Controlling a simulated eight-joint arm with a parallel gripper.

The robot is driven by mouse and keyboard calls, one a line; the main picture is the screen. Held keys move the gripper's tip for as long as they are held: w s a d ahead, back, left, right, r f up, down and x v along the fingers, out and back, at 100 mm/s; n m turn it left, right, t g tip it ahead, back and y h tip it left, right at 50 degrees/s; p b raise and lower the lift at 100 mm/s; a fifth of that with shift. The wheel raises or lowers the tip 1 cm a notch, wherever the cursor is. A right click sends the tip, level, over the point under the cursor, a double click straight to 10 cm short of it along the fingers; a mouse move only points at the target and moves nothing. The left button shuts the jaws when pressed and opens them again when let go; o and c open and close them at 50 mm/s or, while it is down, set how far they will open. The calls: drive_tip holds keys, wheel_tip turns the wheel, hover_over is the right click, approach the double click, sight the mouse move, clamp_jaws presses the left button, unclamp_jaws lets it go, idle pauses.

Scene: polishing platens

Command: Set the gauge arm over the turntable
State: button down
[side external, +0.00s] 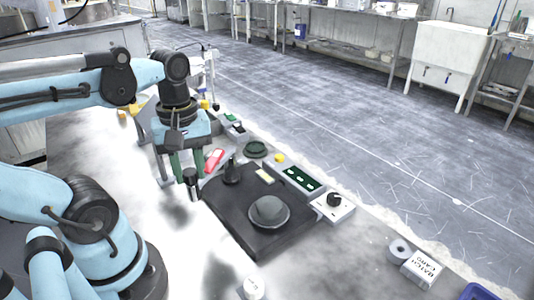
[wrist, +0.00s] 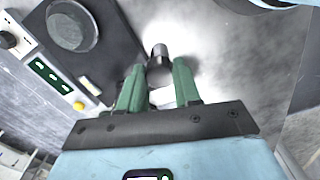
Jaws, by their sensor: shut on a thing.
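The turntable is a round grey disc (side external: 268,211) on a dark base plate (side external: 240,232); it also shows at the top left of the wrist view (wrist: 72,24). A dark upright post (side external: 231,171) stands at the back of the plate. My gripper (side external: 188,168) points down left of the plate, its green fingers closed around a dark cylindrical knob (wrist: 160,68). This knob, apparently the gauge arm's end, lies outside the plate's edge, away from the turntable. The fingers hide part of it, and I cannot see clearly how it joins the post.
A green-windowed panel (side external: 299,178) and a white box with a black knob (side external: 333,206) line the plate's far side. A red item (side external: 214,159) lies behind the post. A batch card box (side external: 421,269) and a grey roll (side external: 399,250) are at right. The near bench is mostly clear.

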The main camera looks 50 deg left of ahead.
drive_tip(key=shift+d, duration=0.1)
drive_tip(key=w+d+n, duration=0.7)
drive_tip(key=w+n, duration=0.5)
drive_tip(key=w, duration=0.1)
idle(0.5)
drive_tip(key=c, duration=0.8)
unclamp_jaws()
drive_tip(key=shift+r, duration=0.1)
wheel_tip(320, 180, up, 12)
drive_tip(key=shift+f, duration=0.1)
idle(0.3)
